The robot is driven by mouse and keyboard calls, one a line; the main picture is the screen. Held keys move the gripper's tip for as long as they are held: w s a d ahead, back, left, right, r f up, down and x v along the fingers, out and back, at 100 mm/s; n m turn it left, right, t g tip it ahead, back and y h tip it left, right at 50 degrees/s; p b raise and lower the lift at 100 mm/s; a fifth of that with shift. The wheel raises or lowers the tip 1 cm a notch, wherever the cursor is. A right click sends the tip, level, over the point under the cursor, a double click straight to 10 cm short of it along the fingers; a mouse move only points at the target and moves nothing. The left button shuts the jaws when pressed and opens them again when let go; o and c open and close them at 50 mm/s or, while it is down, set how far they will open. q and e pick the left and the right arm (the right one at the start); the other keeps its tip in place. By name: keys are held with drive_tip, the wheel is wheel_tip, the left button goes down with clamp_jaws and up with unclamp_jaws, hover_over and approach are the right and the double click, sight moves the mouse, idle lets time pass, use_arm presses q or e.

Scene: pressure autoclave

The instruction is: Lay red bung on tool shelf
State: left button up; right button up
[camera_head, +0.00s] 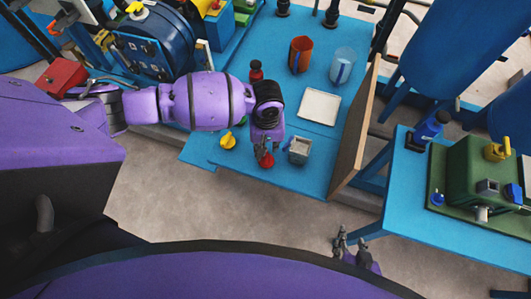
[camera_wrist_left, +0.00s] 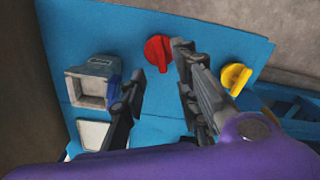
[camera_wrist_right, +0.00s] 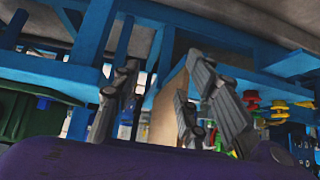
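The red bung (camera_head: 267,161) lies on the blue bench top (camera_head: 222,157) near its front edge. It also shows in the left wrist view (camera_wrist_left: 158,52), just beyond and between the fingertips. My left gripper (camera_head: 265,151) is over the bung with its fingers apart; the wrist view shows the open fingers (camera_wrist_left: 157,78) with nothing gripped. Whether a finger touches the bung I cannot tell. My right gripper (camera_head: 351,240) hangs over the floor, right of the bench, open and empty in its wrist view (camera_wrist_right: 160,85). I cannot tell which surface is the tool shelf.
A grey square container (camera_head: 299,149) stands right of the bung, a yellow piece (camera_head: 228,140) left. An upright brown board (camera_head: 352,138) bounds the bench's right side.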

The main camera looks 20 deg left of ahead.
use_arm(q)
drive_tip(key=s+d+f+m+t+h, duration=0.25)
drive_tip(key=s+d+h, duration=0.25)
drive_tip(key=s+d, duration=0.45)
drive_tip(key=s+a+m+t+y, duration=0.1)
drive_tip(key=s+a+t+y, duration=0.1)
drive_tip(key=s+a, duration=0.3)
drive_tip(key=s+a+f+m+t+y, duration=0.1)
drive_tip(key=s+a+t, duration=0.3)
drive_tip(key=a, duration=0.8)
drive_tip(key=shift+s+a+f+y, duration=0.15)
drive_tip(key=shift+s+y, duration=0.65)
drive_tip(key=shift+s, duration=0.1)
use_arm(e)
drive_tip(key=shift+s+d+r, duration=0.15)
drive_tip(key=shift+s+d, duration=0.05)
drive_tip(key=shift+s, duration=0.15)
drive_tip(key=shift+w, duration=0.15)
drive_tip(key=shift+w+a+r, duration=0.15)
drive_tip(key=shift+w+a, duration=0.05)
drive_tip(key=shift+w, duration=0.25)
drive_tip(key=shift+s, duration=0.1)
